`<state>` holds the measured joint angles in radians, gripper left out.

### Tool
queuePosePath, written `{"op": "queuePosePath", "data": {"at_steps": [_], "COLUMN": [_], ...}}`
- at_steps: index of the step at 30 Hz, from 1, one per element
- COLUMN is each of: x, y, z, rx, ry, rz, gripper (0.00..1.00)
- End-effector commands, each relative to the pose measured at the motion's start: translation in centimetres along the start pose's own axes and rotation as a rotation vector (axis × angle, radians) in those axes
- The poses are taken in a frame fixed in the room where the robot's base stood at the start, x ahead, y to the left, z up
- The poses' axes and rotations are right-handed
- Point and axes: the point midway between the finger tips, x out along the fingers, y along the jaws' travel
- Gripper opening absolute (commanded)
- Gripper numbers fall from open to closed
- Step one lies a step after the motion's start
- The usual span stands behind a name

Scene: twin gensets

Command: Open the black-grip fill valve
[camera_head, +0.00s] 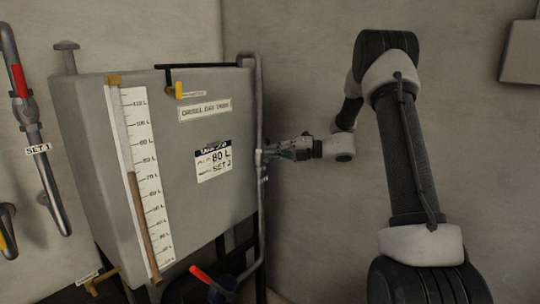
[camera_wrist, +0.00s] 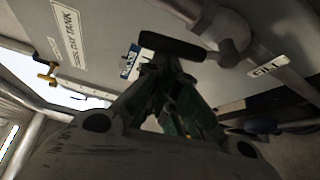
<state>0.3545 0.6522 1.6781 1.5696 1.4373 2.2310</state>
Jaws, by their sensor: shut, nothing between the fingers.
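The fill valve's black grip (camera_wrist: 172,45) shows in the wrist view as a thick dark bar. It lies beside the grey valve body (camera_wrist: 229,38) on the pipe with the FILL label (camera_wrist: 267,67). I cannot tell its exact angle to the pipe. My gripper (camera_wrist: 166,68) is shut and empty, its fingertips just below the grip in the picture; contact is unclear. In the head view my gripper (camera_head: 272,151) is at the vertical pipe (camera_head: 260,100) on the tank's right side, and the black grip is not distinguishable there.
The grey day tank (camera_head: 85,150) with its level gauge (camera_head: 140,180) stands left of my gripper. A yellow handle (camera_head: 180,90) is on its upper front, a red handle (camera_head: 208,283) below. A red-handled SET 1 valve (camera_head: 18,80) is far left.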

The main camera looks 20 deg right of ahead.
Motion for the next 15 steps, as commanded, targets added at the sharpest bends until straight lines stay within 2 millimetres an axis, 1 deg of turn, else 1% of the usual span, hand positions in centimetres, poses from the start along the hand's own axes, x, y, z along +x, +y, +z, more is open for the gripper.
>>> {"op": "queuePosePath", "data": {"at_steps": [6,15], "x": [-0.23,-0.32], "y": [0.21,0.24], "z": [0.47,0.60], "rx": [-0.004,-0.004], "ry": [-0.001,-0.001], "rz": [-0.001,-0.001], "gripper": [0.00,0.00]}}
